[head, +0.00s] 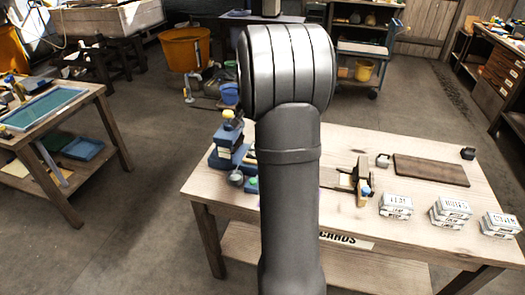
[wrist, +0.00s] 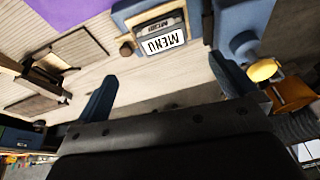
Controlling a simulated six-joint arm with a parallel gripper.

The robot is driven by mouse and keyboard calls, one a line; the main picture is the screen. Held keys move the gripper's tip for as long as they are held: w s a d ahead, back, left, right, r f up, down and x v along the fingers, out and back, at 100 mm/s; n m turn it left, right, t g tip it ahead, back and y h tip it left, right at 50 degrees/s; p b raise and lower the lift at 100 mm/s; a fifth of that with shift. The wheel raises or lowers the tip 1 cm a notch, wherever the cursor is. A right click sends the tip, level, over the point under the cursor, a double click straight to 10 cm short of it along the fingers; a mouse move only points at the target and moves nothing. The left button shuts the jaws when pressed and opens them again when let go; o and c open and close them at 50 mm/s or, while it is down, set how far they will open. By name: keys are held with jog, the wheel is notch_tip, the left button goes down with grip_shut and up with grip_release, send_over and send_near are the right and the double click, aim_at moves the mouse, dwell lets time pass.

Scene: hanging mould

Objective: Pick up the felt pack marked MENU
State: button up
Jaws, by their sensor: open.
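The pack marked MENU (wrist: 163,43) shows in the wrist view as a white label with dark letters, upside down, on a grey pack. It sits in or against a blue holder (wrist: 128,12) at the top middle. My gripper (wrist: 160,68) has its two blue fingers spread wide, with nothing between them. The pack lies beyond the fingertips, roughly in line with the gap and apart from them. In the head view my arm covers the middle of the table, and I cannot see the MENU pack or my fingers there.
The wooden bench (head: 335,135) carries a blue stand (head: 228,155) left of my arm. A small wooden device (head: 352,182), a brown board (head: 430,169) and several white labelled packs (head: 450,210) are at right. A side table (head: 110,105) stands at left, with open floor between.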

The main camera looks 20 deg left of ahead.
jog(key=shift+n+t, duration=0.3)
jog(key=shift+n, duration=0.1)
jog(key=x, duration=1.1)
jog(key=shift+w+r, duration=0.2)
jog(key=shift+w, duration=0.2)
jog(key=shift+x, duration=2.6)
jog(key=shift+w+r, duration=0.1)
jog(key=c, duration=0.8)
jog(key=shift+o, duration=0.2)
